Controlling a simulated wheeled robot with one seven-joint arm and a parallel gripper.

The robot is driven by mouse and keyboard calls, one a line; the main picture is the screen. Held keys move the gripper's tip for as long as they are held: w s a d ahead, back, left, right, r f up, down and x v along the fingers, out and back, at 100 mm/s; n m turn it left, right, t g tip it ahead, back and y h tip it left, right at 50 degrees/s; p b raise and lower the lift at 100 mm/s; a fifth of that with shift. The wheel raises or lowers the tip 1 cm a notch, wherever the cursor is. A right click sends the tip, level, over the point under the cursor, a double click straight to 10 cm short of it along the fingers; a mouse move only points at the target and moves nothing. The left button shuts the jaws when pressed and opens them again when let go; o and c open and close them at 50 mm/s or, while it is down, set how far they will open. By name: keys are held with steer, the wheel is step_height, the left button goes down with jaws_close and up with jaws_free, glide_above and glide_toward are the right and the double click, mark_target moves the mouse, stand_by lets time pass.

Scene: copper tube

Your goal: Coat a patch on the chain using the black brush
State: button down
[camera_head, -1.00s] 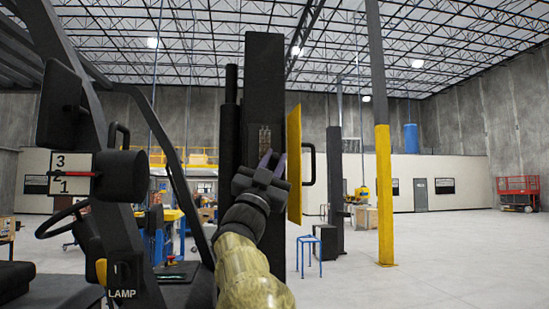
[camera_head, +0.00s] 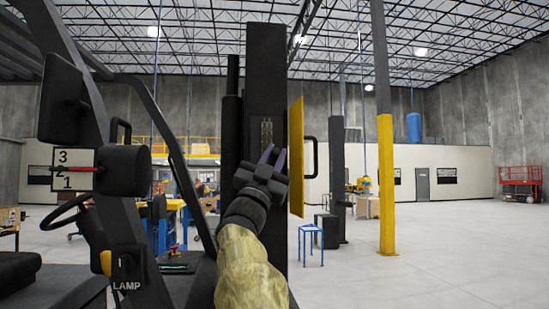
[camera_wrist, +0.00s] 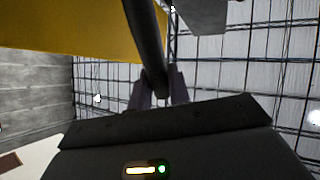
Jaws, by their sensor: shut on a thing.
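The chain (camera_head: 266,132) hangs as a short, pale, link-like strip on the dark upright mast (camera_head: 265,70). In the wrist view, my gripper (camera_wrist: 158,88) is shut on a dark rod, which I take to be the black brush (camera_wrist: 146,40). The rod runs up and out of the top of the picture. In the head view the brush cannot be made out against the dark mast. Whether it touches the chain is unclear.
A yellow panel (camera_head: 295,160) with a black handle (camera_head: 311,160) stands right of my gripper. Left are the vehicle's dark frame, steering wheel (camera_head: 65,214) and a lamp switch (camera_head: 124,272). A blue stool (camera_head: 311,243) and yellow post (camera_head: 385,180) stand beyond on open floor.

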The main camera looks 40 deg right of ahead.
steer(key=shift+w+d+p, duration=0.4)
steer(key=shift+w+p, duration=0.05)
steer(key=shift+w, duration=0.25)
stand_by(0.3)
steer(key=shift+s+r+p, duration=0.1)
steer(key=shift+r+p, duration=1.15)
steer(key=shift+r, duration=0.5)
steer(key=shift+r+p, duration=1.4)
steer(key=shift+r, duration=0.3)
steer(key=shift+r+p, duration=1.5)
steer(key=shift+r, duration=0.35)
